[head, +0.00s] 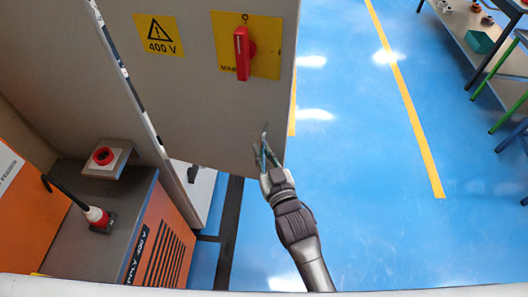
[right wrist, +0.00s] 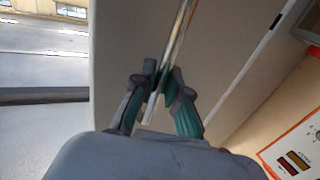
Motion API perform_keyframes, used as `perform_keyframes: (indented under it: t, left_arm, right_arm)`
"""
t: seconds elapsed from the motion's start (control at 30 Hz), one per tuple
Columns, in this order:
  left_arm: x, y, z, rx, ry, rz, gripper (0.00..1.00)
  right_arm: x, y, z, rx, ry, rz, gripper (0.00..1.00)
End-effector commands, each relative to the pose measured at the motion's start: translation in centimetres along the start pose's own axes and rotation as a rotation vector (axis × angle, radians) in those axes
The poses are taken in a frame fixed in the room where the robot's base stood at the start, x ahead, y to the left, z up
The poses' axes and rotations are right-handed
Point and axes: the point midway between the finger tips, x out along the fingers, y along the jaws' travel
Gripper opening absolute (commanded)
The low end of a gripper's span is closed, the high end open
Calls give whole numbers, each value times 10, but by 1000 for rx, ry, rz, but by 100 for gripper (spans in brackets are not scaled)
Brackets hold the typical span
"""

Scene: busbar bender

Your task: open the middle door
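The door (head: 200,85) is a grey panel with a yellow 400 V label and a red rotary switch (head: 242,53) on a yellow plate. It stands swung out from the cabinet, with a gap along its left side. My right gripper (head: 265,150) is at the door's lower right edge. In the right wrist view a thin silver bar handle (right wrist: 178,40) runs between the fingers of my right gripper (right wrist: 160,85), which look closed on it. The door face (right wrist: 125,40) is behind them. My left gripper is not in view.
Left of the door is the orange and grey cabinet interior with a red round button (head: 103,156) and a red-white plug (head: 97,216). Blue floor (head: 360,200) with a yellow line is open on the right. A workbench (head: 480,45) stands at the upper right.

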Motion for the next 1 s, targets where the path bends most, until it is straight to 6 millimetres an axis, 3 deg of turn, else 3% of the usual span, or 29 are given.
perform_keyframes:
  t: [0.03,0.13,0.53,1.0]
  left_arm:
    - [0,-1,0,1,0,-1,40]
    - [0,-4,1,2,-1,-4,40]
    - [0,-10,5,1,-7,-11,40]
    - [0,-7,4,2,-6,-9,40]
  right_arm:
    - [0,-1,-2,1,3,-1,24]
    - [0,0,-1,1,1,0,37]
    - [-10,0,2,1,-5,1,37]
    - [-101,-1,2,1,-5,-1,37]
